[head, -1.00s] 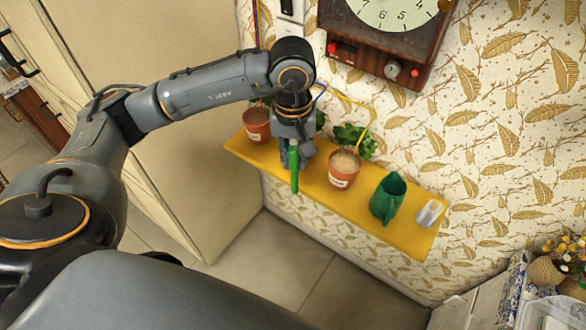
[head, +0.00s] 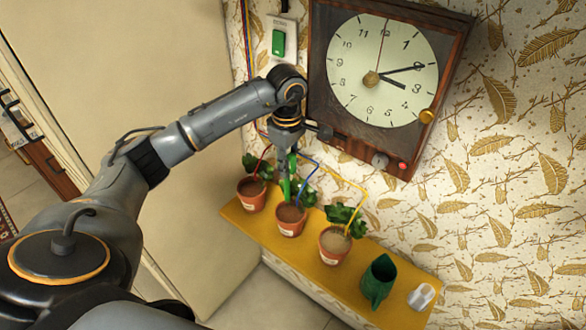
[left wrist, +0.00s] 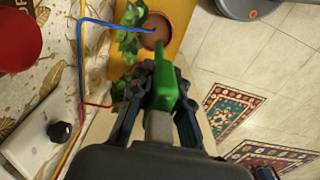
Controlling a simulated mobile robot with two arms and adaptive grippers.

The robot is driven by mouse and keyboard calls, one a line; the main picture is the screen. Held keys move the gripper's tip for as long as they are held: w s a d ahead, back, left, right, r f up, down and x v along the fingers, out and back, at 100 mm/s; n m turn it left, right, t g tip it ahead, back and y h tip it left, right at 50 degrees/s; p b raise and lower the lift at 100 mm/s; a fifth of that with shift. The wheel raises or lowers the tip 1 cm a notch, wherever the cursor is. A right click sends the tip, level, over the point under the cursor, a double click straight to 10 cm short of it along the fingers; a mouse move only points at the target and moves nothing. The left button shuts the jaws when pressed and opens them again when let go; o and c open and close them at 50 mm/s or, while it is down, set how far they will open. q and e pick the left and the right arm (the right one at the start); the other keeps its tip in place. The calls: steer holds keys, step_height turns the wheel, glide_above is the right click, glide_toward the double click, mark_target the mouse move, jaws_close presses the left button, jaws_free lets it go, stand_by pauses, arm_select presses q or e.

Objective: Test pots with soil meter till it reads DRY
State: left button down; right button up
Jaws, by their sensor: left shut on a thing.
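My left gripper (head: 289,160) is shut on a green soil meter (left wrist: 165,85), which points down at the middle pot (head: 291,220). In the head view the meter shows just above that pot; I cannot tell whether it touches the soil. The left pot (head: 251,196) and middle pot have dark brown soil. The right pot (head: 334,246) has pale, sandy soil. Each holds a leafy plant. A pot with a blue wire (left wrist: 157,28) shows ahead of the meter in the left wrist view. My right gripper is not in view.
The pots stand on a yellow shelf (head: 317,275). A green jug (head: 378,281) and a small white object (head: 422,296) stand at its right. A clock (head: 383,75) and a white box with a green part (head: 281,40) hang above. Red, blue and yellow wires run to the pots.

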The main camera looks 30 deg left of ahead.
mark_target(289, 200)
arm_select(q)
steer(key=shift+f, duration=0.55)
steer(key=shift+a+f+b, duration=0.1)
steer(key=shift+f+b, duration=0.3)
steer(key=shift+b, duration=0.05)
step_height(289, 200, down, 4)
steer(key=shift+w+r+b, duration=0.1)
steer(key=shift+r+b, duration=0.05)
steer(key=shift+b, duration=0.85)
step_height(289, 200, down, 8)
steer(key=b, duration=0.7)
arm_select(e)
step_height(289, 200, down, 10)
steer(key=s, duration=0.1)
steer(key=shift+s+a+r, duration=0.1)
arm_select(q)
steer(key=c, duration=1.2)
jaws_free()
steer(key=shift+r, duration=0.1)
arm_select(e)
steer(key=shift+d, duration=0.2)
